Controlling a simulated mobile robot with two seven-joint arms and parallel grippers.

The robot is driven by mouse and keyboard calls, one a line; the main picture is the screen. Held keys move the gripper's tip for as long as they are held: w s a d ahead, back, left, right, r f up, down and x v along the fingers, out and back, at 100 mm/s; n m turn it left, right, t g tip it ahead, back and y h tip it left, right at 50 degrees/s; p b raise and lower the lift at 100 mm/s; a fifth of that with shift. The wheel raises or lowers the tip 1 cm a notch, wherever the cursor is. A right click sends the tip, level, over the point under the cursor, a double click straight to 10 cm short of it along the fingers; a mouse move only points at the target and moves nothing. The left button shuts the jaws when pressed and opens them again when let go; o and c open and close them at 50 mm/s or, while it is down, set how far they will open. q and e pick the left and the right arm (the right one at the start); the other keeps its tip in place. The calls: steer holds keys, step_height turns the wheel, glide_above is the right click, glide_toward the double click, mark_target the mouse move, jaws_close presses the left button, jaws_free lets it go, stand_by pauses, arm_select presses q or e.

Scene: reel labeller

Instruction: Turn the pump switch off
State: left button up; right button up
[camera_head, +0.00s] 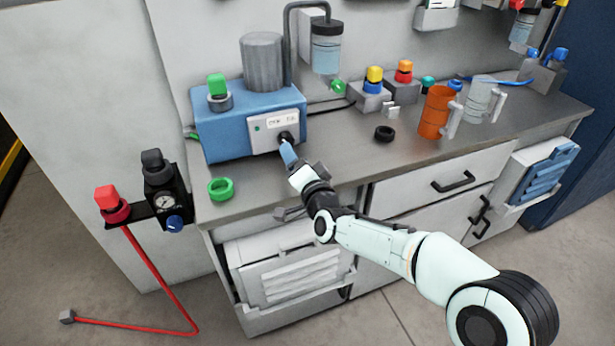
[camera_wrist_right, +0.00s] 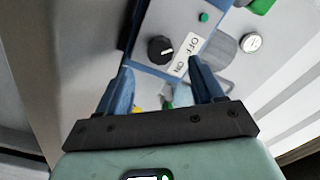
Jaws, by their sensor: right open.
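The pump (camera_head: 225,125) is a blue box with a grey cylinder on top, at the back left of the bench. Its light front panel carries a black rotary switch knob (camera_head: 285,136), a label and a green lamp (camera_head: 257,128). In the right wrist view the knob (camera_wrist_right: 160,48) lies just beyond my fingertips, beside the OFF/ON label (camera_wrist_right: 186,54). The green lamp (camera_wrist_right: 204,17) also shows there. I cannot clearly read the knob's setting. My right gripper (camera_wrist_right: 160,68) is open and empty, its blue fingers spread either side of the knob's line. My left gripper is out of view.
A green ring (camera_head: 221,189) lies on the bench front left, and a black ring (camera_head: 385,133) lies to the right. An orange mug (camera_head: 435,112) and a clear mug (camera_head: 478,98) stand further right. A black-and-red valve assembly (camera_head: 160,190) hangs off the left edge.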

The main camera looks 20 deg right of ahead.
steer(key=s, duration=0.7)
steer(key=shift+s+d, duration=0.15)
steer(key=shift+s, duration=0.05)
